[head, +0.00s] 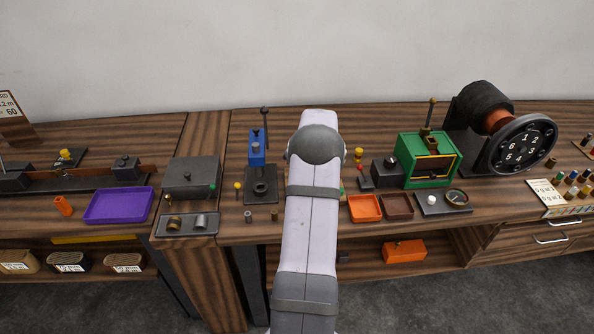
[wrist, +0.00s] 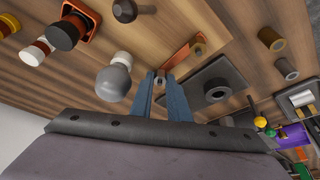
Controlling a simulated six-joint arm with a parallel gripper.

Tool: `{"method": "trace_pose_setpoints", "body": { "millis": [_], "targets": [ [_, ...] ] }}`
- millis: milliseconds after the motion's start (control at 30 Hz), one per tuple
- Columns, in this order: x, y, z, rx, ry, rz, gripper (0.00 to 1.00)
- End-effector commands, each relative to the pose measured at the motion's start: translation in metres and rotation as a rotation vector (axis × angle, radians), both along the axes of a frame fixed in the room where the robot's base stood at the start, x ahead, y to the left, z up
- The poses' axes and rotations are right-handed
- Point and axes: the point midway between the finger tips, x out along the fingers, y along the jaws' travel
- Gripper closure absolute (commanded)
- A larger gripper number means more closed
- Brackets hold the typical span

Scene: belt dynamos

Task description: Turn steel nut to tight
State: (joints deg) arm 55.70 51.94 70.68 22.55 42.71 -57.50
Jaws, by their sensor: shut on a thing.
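In the wrist view my gripper (wrist: 160,82) has its two blue-grey fingers close together on a small grey piece (wrist: 158,77) that looks like the steel nut. Only a little of this piece shows between the fingertips, so its thread and seating cannot be told. A copper-coloured strip (wrist: 192,46) lies just beyond the fingertips. In the head view my arm hides the gripper and the nut.
Right of the fingers is a dark base with a round hub (wrist: 216,92); left is a pale bulb (wrist: 113,85). The head view shows a blue press (head: 257,150), an orange tray (head: 365,209), a green machine (head: 428,160) and a purple tray (head: 118,206).

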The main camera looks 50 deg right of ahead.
Motion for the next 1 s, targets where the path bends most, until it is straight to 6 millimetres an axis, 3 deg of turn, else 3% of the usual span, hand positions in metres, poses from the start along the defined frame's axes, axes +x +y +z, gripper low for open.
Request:
{"method": "trace_pose_setpoints", "body": {
  "millis": [367, 1000],
  "targets": [
    [0.0005, 0.0019, -0.0002, 0.0, 0.001, -0.117, 1.0],
    [0.0039, 0.0053, 0.0005, -0.003, 0.0, -0.627, 1.0]
  ]
}}
